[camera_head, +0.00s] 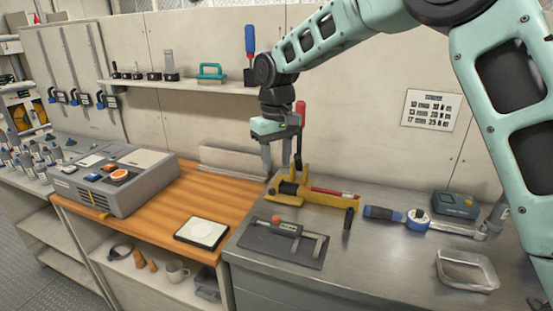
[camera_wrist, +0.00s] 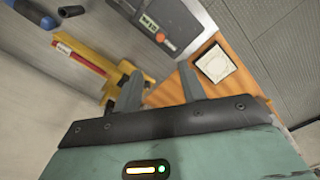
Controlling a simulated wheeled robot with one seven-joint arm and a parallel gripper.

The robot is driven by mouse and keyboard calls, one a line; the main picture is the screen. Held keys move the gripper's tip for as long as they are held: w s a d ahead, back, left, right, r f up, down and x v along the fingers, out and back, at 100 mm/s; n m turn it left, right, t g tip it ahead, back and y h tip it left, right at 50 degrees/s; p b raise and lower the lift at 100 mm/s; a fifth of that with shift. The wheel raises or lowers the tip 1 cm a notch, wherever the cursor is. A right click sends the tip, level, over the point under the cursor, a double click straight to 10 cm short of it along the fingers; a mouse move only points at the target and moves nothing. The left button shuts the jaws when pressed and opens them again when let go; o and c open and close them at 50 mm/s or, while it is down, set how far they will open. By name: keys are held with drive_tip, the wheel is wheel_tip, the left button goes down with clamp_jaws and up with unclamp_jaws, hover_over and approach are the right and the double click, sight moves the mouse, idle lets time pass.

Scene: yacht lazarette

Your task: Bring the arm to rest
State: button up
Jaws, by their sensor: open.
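My gripper (camera_head: 281,158) is open and hangs at the end of my raised pale green arm, fingers pointing down. It appears above the yellow holder (camera_head: 286,189) near the seam between wooden and metal counters. Nothing shows between the fingers. In the wrist view my gripper (camera_wrist: 160,90) shows two grey-green fingers spread apart, with the yellow holder (camera_wrist: 85,60) to their left. The yellow holder carries a dark cylinder and a red part on the metal counter.
A grey device box (camera_head: 115,180) stands on the wooden counter (camera_head: 215,190), with a white-topped pad (camera_head: 201,233) in front. A dark mat (camera_head: 265,247), torque wrench (camera_head: 430,224), clear tray (camera_head: 466,270) and green box (camera_head: 455,204) lie on the metal counter. A shelf (camera_head: 190,85) runs behind.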

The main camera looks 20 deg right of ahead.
drive_tip(key=s+a+n, duration=0.1)
drive_tip(key=s+a, duration=0.2)
drive_tip(key=s, duration=0.5)
drive_tip(key=s+a+n, duration=0.1)
drive_tip(key=s+a, duration=0.2)
drive_tip(key=s, duration=0.6)
drive_tip(key=s+d+f+n, duration=0.1)
drive_tip(key=s, duration=0.8)
drive_tip(key=s+d+f+n, duration=0.1)
drive_tip(key=s+d, duration=0.1)
drive_tip(key=s, duration=0.8)
drive_tip(key=shift+f+y, duration=0.3)
drive_tip(key=shift+f, duration=0.1)
drive_tip(key=shift+w+d, duration=0.1)
